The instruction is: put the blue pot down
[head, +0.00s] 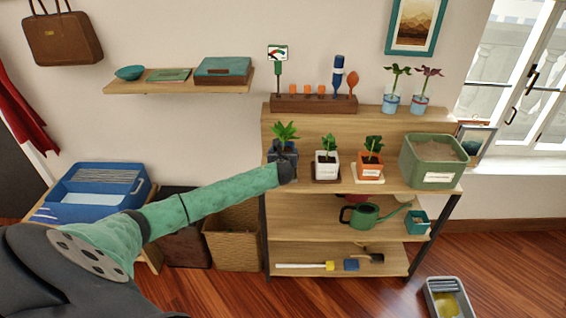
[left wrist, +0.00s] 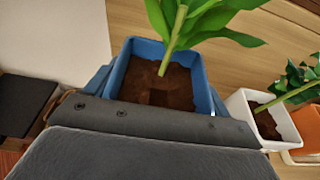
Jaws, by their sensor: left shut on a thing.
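The blue pot (head: 275,153) holds dark soil and a green leafy plant, and it is at the left end of the wooden shelf top (head: 391,184). My left gripper (head: 287,166) reaches in from the left and is shut on the blue pot. In the left wrist view the blue pot (left wrist: 203,86) stands just past the dark gripper body, which hides its near side. The pot looks upright. I cannot tell whether its base touches the shelf. My right gripper is not in view.
Right of the blue pot stand a white pot (head: 326,168) and an orange pot (head: 369,167), each on a small base. A green planter (head: 431,160) of soil fills the right end. A wooden tool rack (head: 312,103) stands behind. A wicker basket (head: 233,240) is below left.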

